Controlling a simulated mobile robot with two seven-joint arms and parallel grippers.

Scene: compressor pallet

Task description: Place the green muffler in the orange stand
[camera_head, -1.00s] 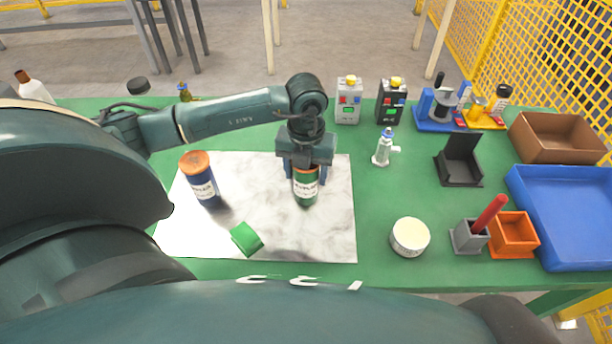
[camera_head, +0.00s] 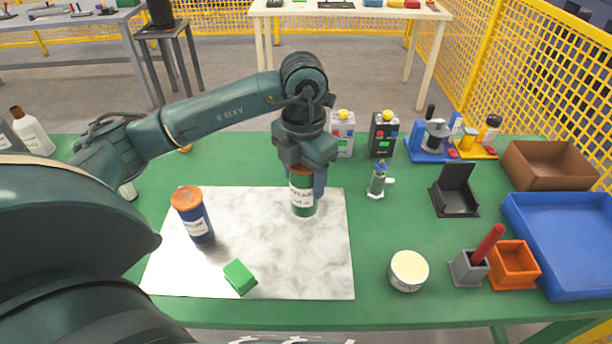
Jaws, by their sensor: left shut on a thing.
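The green muffler (camera_head: 303,196) is a green cylinder with a white label, upright over the rear right part of the marble board. My left gripper (camera_head: 306,176) is shut on its upper end from above and hides its top. The muffler seems slightly raised above the board, though the gap is hard to judge. The orange stand (camera_head: 514,266) is a small, open, square box at the right of the green table, beside a grey holder. It looks empty. My right gripper is not in view.
A blue canister (camera_head: 195,215) with an orange top and a green block (camera_head: 239,277) are on the marble board (camera_head: 310,265). A cream round tin (camera_head: 408,271), the grey holder (camera_head: 468,269) with a red stick, and a blue tray (camera_head: 570,245) are near the stand. A small bottle (camera_head: 378,180) stands right of the gripper.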

